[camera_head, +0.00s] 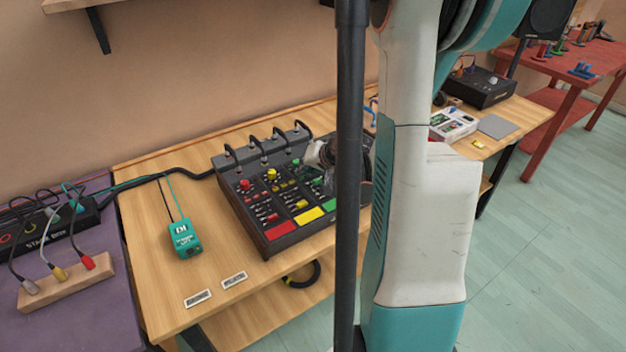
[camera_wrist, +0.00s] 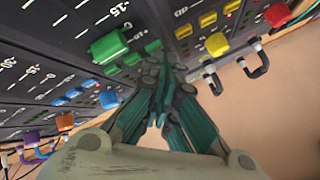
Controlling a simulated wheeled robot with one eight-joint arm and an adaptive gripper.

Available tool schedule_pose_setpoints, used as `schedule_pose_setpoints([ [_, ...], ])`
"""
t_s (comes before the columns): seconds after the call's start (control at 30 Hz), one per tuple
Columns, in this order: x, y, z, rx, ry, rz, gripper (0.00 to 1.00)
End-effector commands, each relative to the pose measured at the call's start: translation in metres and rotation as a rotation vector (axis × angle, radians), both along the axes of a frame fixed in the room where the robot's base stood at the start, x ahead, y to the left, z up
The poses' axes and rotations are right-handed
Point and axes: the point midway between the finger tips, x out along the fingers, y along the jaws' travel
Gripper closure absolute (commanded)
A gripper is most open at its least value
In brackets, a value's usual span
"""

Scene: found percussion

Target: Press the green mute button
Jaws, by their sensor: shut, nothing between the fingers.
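The mixer (camera_head: 290,190) stands on the wooden table, with red, yellow and green columns of controls. A wide green pad (camera_head: 309,215) lies at its front edge, right of a yellow one. In the wrist view a green cap (camera_wrist: 108,46) and small green buttons (camera_wrist: 131,60) lie close to my fingertips. I cannot read which green control is labelled mute. My gripper (camera_wrist: 165,62) is shut and empty, with its tips over or near the green column; contact cannot be told. In the head view my gripper (camera_head: 326,172) is partly hidden by a dark pole and hides part of the panel.
Cable plugs arch along the mixer's back edge. A teal box (camera_head: 184,240) with cables sits left of the mixer. Yellow (camera_wrist: 217,43), red (camera_wrist: 277,14) and blue (camera_wrist: 109,99) caps rise near my gripper.

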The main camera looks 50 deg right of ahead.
Motion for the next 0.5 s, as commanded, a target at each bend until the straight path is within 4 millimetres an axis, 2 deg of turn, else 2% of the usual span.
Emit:
schedule_pose_setpoints([
  [0.2, 0.0001, 0.0000, 0.0102, 0.000, 0.000, 0.000, 1.00],
  [0.5, 0.0000, 0.0000, 0.0102, 0.000, 0.000, 0.000, 1.00],
])
